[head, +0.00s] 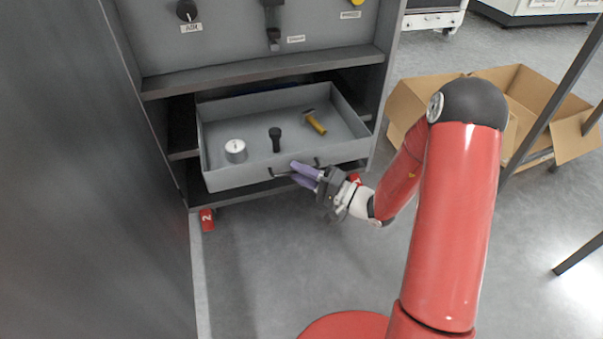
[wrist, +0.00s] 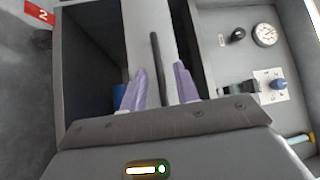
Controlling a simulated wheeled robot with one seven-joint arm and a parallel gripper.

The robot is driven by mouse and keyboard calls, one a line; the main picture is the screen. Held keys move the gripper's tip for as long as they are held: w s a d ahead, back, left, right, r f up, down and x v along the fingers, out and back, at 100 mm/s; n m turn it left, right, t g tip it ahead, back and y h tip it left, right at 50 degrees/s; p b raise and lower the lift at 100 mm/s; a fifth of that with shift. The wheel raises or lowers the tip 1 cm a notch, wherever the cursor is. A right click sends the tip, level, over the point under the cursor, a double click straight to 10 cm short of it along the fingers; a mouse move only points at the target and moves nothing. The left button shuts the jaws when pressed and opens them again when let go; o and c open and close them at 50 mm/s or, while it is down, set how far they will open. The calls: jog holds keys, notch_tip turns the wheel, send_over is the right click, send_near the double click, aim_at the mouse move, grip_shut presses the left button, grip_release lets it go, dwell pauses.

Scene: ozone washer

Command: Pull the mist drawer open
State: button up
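A grey drawer (head: 235,176) stands pulled out from the cabinet in the head view; no label naming it is legible. Its dark bar handle (head: 279,174) is on the front face and also shows in the wrist view (wrist: 156,60). My gripper (head: 299,175) is at the drawer front, its purple fingers on either side of the handle. In the wrist view the fingers (wrist: 159,82) are spread, with the bar between them and visible gaps to each side. Contact farther along the bar cannot be told.
In the drawer lie a white round object (head: 235,150), a black tool (head: 275,139) and a yellow-handled tool (head: 314,121). A shelf edge (head: 262,72) sits above. Cardboard boxes (head: 530,95) stand right. The floor (head: 265,270) before the drawer is clear.

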jog(key=v, duration=0.7)
jog(key=shift+s+d, duration=0.15)
jog(key=shift+d, duration=0.2)
jog(key=s+a+r+n+g+h+p, duration=0.4)
jog(key=s+r+n+g+h+p, duration=0.15)
jog(key=s+r+g, duration=0.8)
jog(key=s+d+r+t+h+p, duration=0.2)
jog(key=s+d+r+t+h, duration=0.1)
jog(key=d+r+t+h, duration=0.2)
jog(key=s+d+r+m+t+h+p, duration=0.1)
jog(key=s+d+r+t+h, duration=0.2)
jog(key=d+r+h, duration=0.3)
jog(key=shift+s+r+t+p, duration=0.4)
jog(key=shift+r+t, duration=0.2)
jog(key=shift+t, duration=0.25)
